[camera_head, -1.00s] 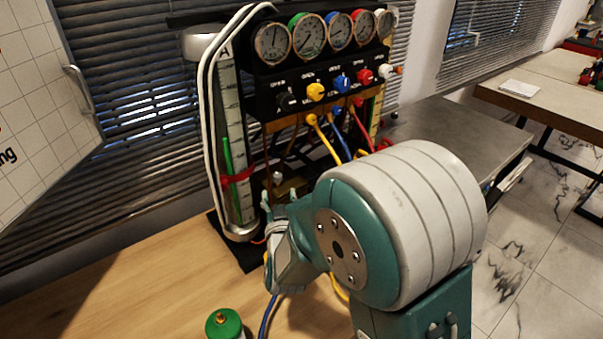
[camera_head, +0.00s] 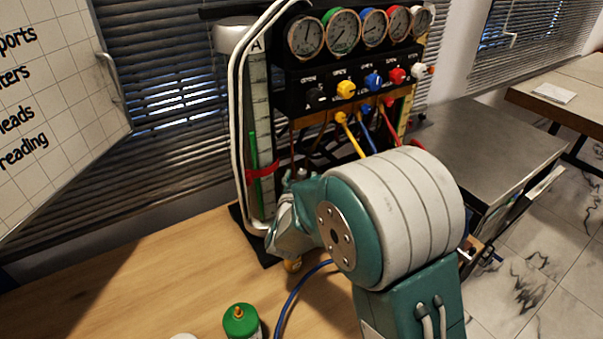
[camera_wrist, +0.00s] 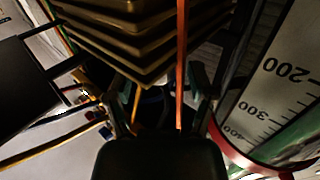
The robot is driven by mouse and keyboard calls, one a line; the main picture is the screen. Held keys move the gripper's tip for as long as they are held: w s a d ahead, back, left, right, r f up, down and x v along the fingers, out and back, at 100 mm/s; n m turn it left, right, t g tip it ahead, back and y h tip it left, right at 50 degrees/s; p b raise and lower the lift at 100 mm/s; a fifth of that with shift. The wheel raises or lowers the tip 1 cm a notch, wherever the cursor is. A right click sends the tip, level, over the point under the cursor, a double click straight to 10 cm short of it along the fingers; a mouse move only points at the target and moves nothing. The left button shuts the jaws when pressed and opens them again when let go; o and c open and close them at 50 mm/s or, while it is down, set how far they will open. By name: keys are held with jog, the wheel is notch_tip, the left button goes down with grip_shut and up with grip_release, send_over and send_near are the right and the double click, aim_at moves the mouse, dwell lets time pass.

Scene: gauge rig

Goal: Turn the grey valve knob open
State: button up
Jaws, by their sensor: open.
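The gauge rig (camera_head: 290,75) stands at the back of the wooden table. A dark grey to black knob (camera_head: 318,95) is at the left end of its knob row, with yellow, blue, red and white knobs to its right. A small grey metal part (camera_head: 302,173) shows low on the rig beside my fingers; I cannot tell whether it is a knob. My gripper (camera_head: 292,190) is low at the rig's front, below the knob row. In the wrist view its two fingers (camera_wrist: 160,100) are apart, with no clear object held. My arm hides the lower right of the rig.
A clear tube with a scale (camera_head: 258,140) and red band stands left of the gripper. Yellow, blue and red hoses (camera_head: 368,135) hang from the rig. A green canister (camera_head: 241,322) and a blue hose (camera_head: 290,300) are at the table front. The left tabletop (camera_head: 150,275) is mostly clear.

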jog(key=shift+w+d, duration=0.1)
jog(key=shift+w, duration=0.6)
grip_shut()
jog(key=shift+n+y, duration=1.4)
jog(key=shift+y, duration=0.8)
